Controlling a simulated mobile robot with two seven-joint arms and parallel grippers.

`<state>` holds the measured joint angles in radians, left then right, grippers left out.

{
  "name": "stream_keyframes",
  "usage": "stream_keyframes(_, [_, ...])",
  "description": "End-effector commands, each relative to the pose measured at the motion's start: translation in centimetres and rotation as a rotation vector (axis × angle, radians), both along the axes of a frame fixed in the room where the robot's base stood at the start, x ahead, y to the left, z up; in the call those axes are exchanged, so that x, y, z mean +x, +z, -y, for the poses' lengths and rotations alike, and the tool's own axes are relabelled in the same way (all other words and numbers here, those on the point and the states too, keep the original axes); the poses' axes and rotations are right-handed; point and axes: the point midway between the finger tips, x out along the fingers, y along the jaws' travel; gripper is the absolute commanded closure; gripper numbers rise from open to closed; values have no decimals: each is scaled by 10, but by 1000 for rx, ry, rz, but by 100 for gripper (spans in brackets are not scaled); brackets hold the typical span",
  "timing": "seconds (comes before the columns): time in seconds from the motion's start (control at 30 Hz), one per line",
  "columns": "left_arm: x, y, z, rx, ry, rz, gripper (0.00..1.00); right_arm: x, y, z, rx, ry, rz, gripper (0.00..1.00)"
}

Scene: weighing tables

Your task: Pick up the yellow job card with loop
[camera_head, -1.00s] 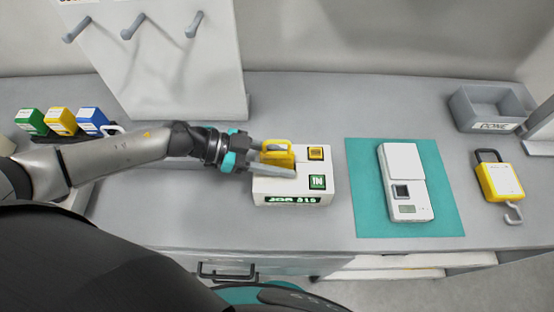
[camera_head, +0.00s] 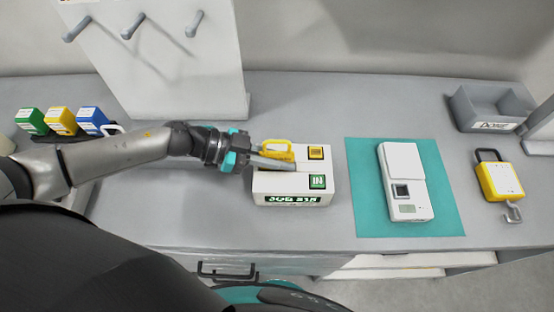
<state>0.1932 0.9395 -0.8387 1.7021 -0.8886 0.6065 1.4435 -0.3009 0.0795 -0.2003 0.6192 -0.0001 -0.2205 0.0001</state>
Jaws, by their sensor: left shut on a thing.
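The yellow job card with a loop (camera_head: 278,148) is at the left part of the white job box (camera_head: 292,198), its loop at the top. My left gripper (camera_head: 272,160) reaches in from the left and is shut on the card. The card's lower part is hidden by the fingers and the box, so I cannot tell whether it is clear of the box. The box has a yellow button (camera_head: 316,152), a green IN label (camera_head: 317,181) and a green display on its front. My right gripper is not in view.
A white scale (camera_head: 405,180) lies on a teal mat (camera_head: 370,215) to the right. A yellow hook scale (camera_head: 498,180) and a grey DONE bin (camera_head: 490,107) are further right. Green, yellow and blue containers (camera_head: 62,121) stand at left, below a pegboard (camera_head: 170,70).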

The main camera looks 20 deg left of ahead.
Motion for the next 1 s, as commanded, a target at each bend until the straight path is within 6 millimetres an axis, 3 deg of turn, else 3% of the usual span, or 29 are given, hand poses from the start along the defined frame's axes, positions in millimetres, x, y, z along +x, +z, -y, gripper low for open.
stream_keyframes(0.27, [0,1,0,0,0,0,100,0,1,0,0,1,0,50])
stream_keyframes(0.47, [1,16,0,1,0,3,100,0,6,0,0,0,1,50])
stream_keyframes(0.67, [0,52,0,2,-2,5,100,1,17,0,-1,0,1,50])
stream_keyframes(1.0, [1,140,-1,3,-2,6,100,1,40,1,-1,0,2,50])
